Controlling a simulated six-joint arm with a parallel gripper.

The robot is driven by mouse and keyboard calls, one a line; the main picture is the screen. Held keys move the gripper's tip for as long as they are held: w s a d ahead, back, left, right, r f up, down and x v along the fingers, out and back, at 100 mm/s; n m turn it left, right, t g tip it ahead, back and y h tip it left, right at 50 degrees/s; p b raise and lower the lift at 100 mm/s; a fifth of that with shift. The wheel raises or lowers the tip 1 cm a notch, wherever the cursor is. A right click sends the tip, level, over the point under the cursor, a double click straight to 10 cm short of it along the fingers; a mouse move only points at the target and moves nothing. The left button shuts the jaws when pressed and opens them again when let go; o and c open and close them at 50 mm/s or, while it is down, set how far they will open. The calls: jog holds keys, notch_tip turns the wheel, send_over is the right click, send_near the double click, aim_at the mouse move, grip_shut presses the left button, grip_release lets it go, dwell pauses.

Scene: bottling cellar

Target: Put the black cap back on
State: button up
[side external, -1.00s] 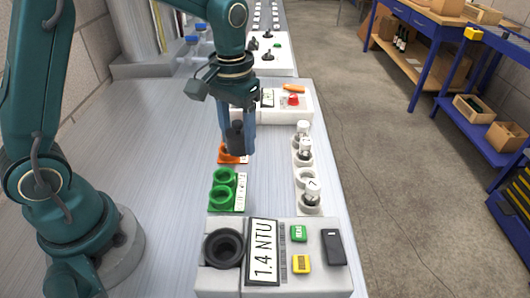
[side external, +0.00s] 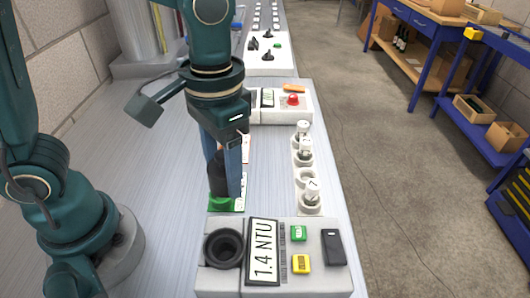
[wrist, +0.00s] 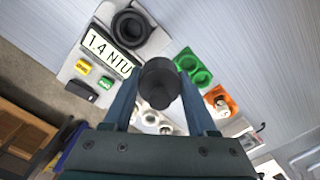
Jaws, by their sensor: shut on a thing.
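My gripper (side external: 226,190) is shut on the black cap (side external: 219,174), a dark cylinder with a narrower knob. The cap also shows between my fingers in the wrist view (wrist: 160,82). The turbidity meter (side external: 206,278) reads 1.4 NTU on its display (side external: 263,250). Its round black well (side external: 223,248) is uncovered, at the meter's left in the side view. In the wrist view the well (wrist: 131,28) lies up and left of the cap. In the side view my gripper is behind the well, in front of most of the green holder (side external: 222,205).
The green two-ring holder (wrist: 192,67) and an orange holder (wrist: 217,95) with a white-capped vial show in the wrist view. A white rack (side external: 311,209) with capped vials stands right of my gripper. Another device with a red button (side external: 293,99) is behind.

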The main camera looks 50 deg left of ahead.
jog(key=s+d+f+m, duration=0.2)
jog(key=s+d+m, duration=0.1)
jog(key=s+d, duration=0.1)
jog(key=shift+s+d, duration=0.3)
jog(key=shift+s, duration=0.1)
jog(key=shift+f, duration=2.25)
dwell(2.9)
jog(key=o, duration=1.4)
jog(key=shift+a, duration=0.1)
notch_tip(320, 180, up, 6)
